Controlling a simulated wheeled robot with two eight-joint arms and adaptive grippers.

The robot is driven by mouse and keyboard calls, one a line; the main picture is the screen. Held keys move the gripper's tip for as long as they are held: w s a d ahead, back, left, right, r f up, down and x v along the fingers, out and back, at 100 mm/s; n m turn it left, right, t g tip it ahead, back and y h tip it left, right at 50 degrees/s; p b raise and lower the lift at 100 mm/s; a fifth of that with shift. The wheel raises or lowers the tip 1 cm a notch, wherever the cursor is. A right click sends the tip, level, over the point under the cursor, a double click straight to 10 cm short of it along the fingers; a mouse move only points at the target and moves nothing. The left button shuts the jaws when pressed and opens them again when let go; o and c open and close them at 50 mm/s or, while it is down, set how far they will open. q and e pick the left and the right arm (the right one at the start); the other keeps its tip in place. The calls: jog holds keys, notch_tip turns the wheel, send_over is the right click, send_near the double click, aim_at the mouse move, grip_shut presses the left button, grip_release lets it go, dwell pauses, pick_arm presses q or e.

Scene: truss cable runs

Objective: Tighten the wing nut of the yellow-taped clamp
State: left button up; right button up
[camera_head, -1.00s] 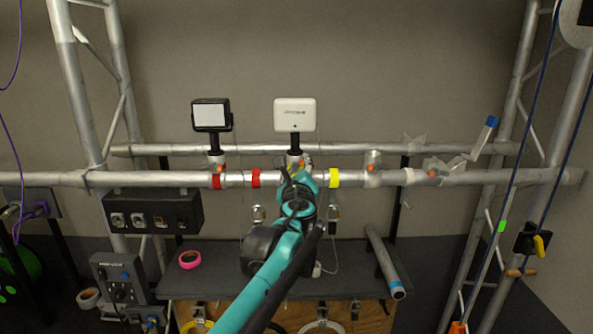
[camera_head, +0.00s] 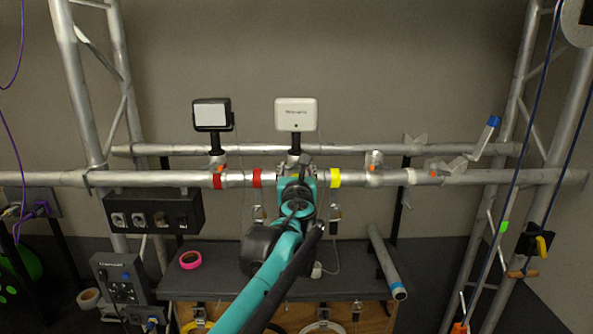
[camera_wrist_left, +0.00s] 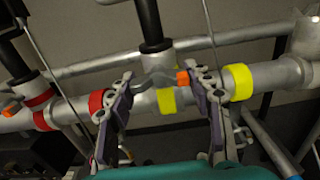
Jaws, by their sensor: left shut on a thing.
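The yellow-taped clamp (camera_wrist_left: 152,62) sits on the horizontal truss tube under the post of a white box-shaped unit (camera_head: 296,114). Yellow tape bands (camera_wrist_left: 240,82) mark the tube beside it, and one shows in the head view (camera_head: 335,178). Its grey wing nut (camera_wrist_left: 155,78) has an orange wing end and lies crosswise between my fingertips. My left gripper (camera_wrist_left: 160,88) is shut on the wing nut, one finger at each side. In the head view my left gripper (camera_head: 297,175) hides most of the clamp and the nut. My right gripper is not in view.
A red-taped clamp (camera_head: 217,163) with a dark-framed unit (camera_head: 211,114) stands to the left. Another clamp (camera_head: 373,162) sits to the right on the tube (camera_head: 130,179). Cables hang near the arm. A shelf (camera_head: 350,283) with pink tape (camera_head: 190,260) and a loose pipe (camera_head: 387,265) lies below.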

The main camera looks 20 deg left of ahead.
pick_arm(q)
jog(key=shift+f, duration=0.1)
dwell(0.4)
jog(key=o, duration=1.2)
jog(key=shift+c, duration=0.2)
jog(key=v, duration=1.2)
